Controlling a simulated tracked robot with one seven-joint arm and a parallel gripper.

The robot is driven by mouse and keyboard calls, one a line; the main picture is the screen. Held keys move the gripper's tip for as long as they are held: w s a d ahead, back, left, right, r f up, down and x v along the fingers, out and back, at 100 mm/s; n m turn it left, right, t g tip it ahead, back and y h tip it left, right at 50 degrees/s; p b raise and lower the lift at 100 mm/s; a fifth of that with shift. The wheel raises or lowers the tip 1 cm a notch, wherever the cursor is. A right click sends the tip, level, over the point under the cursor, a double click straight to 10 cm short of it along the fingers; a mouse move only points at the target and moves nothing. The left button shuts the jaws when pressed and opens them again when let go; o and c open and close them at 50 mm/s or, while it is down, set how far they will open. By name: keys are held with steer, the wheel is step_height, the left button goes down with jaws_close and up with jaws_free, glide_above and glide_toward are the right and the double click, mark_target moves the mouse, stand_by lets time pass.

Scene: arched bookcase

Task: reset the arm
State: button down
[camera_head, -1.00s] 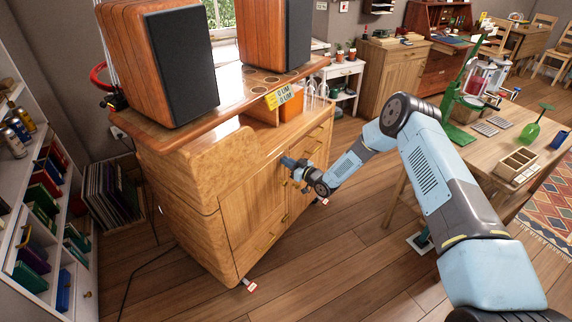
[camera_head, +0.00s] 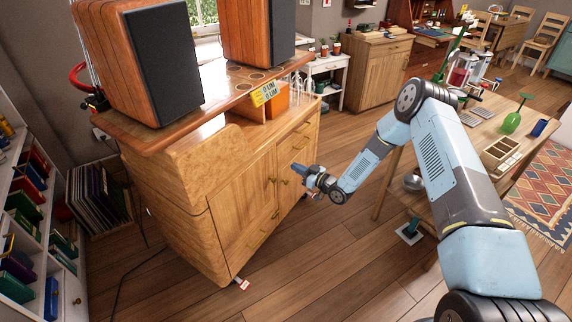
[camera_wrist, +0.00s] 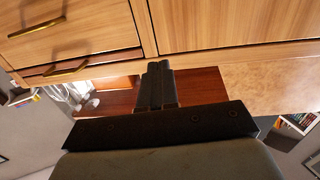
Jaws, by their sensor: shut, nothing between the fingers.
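My arm (camera_head: 437,150) reaches in from the right side of the head view, bent at the elbow. My gripper (camera_head: 297,168) is in front of the doors of a wooden cabinet (camera_head: 240,205), apart from them as far as the head view shows. In the wrist view the fingers (camera_wrist: 158,82) are together, with nothing between them. Cabinet fronts with a brass handle (camera_wrist: 37,28) fill the top of the wrist view.
Two large speakers (camera_head: 178,65) stand on the cabinet top. A wooden table (camera_head: 490,120) with a green scoop (camera_head: 512,121) and a divided box (camera_head: 500,152) is at the right. A white bookcase (camera_head: 25,215) is at the left.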

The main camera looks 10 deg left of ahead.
steer(key=shift+v, duration=1.5)
steer(key=w+d+r+h, duration=0.2)
steer(key=w+d+r, duration=0.1)
steer(key=r, duration=0.4)
steer(key=w+d+r+m+t+h, duration=0.1)
steer(key=w+d+r+h, duration=0.1)
steer(key=d+r+h, duration=0.3)
steer(key=w+d+r, duration=0.2)
steer(key=w+r, duration=0.1)
steer(key=r, duration=0.5)
steer(key=s+d+r+m+t+h, duration=0.1)
steer(key=s+d+r+m+h, duration=0.2)
steer(key=d+r, duration=0.5)
steer(key=s+d+r+m+h, duration=0.1)
steer(key=s+d+r+h, duration=0.25)
steer(key=d+r, duration=0.45)
steer(key=s+d+r+m+g+h, duration=0.15)
steer(key=s+d+r, duration=0.25)
steer(key=s+r, duration=0.4)
steer(key=s+d+r+m+h, duration=0.25)
steer(key=s+d+r, duration=0.2)
steer(key=s, duration=0.55)
steer(key=s+d+r+m+g, duration=0.1)
steer(key=s+m, duration=0.1)
steer(key=s, duration=0.9)
steer(key=s+d+r+m+g+y, duration=0.1)
steer(key=s+m, duration=0.1)
steer(key=s, duration=1)
steer(key=shift+s+d, duration=0.3)
steer(key=shift+d, duration=0.05)
